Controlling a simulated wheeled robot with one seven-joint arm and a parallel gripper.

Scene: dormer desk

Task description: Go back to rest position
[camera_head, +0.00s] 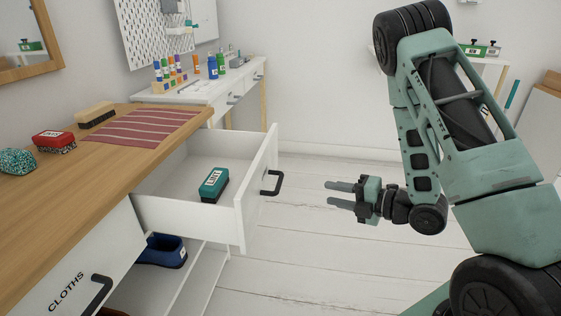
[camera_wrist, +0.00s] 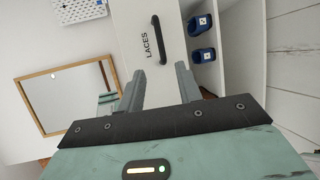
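My gripper (camera_head: 340,194) is out in free air to the right of the open drawer, its two fingers apart and nothing between them. In the wrist view my gripper (camera_wrist: 161,88) also shows spread, empty fingers, with a drawer front (camera_wrist: 145,35) labelled LACES and its dark handle (camera_wrist: 159,40) beyond them. In the head view the open drawer (camera_head: 185,217) has a dark handle (camera_head: 272,183) on its front. A teal brush-like item with a white label (camera_head: 214,184) lies inside it. The gripper is apart from the handle.
The wooden desktop (camera_head: 60,205) holds a striped cloth (camera_head: 142,127), a red item (camera_head: 54,140), a tan brush (camera_head: 96,114) and a speckled item (camera_head: 16,161). A blue shoe (camera_head: 168,251) sits on the shelf below. The white floor (camera_head: 320,260) around my gripper is clear.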

